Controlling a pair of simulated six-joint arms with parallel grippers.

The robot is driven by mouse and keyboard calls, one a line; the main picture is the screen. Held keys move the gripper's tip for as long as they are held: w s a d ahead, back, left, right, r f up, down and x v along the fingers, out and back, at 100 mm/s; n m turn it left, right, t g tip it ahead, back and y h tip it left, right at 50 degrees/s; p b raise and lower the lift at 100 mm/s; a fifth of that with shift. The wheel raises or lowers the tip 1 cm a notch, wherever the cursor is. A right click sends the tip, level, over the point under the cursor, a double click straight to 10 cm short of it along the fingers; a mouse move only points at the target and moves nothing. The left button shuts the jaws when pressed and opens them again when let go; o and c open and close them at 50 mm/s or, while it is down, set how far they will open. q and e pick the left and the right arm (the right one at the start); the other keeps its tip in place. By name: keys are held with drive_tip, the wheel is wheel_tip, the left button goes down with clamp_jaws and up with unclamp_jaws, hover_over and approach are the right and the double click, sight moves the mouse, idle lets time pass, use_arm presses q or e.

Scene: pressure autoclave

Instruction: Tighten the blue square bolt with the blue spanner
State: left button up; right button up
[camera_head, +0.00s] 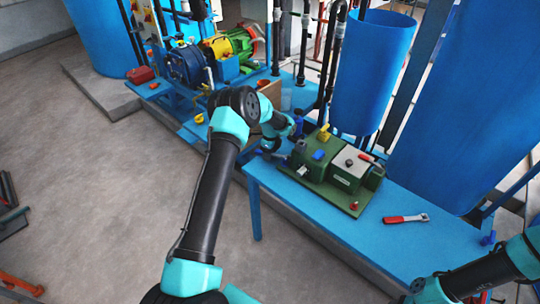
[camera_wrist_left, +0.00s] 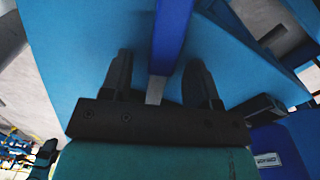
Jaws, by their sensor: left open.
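My left gripper (camera_head: 270,146) is at the near left end of the blue bench, left of the green box (camera_head: 351,174); my own arm partly hides it in the head view. In the left wrist view the left gripper (camera_wrist_left: 160,80) is open. A blue handle with a short grey metal part, likely the blue spanner (camera_wrist_left: 173,40), lies between its fingers, with gaps at both sides. I cannot tell how far above the bench the fingers are. A blue square bolt (camera_head: 318,155) sits on top of the green box's left part.
A red-handled spanner (camera_head: 405,218) lies on the blue bench (camera_head: 395,245) to the right. Yellow (camera_head: 323,131) and red (camera_head: 353,206) pieces are on the green unit. Black pipes and a blue tank (camera_head: 370,75) stand behind.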

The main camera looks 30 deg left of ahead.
use_arm(q)
drive_tip(key=shift+c, duration=0.3)
clamp_jaws()
idle(0.3)
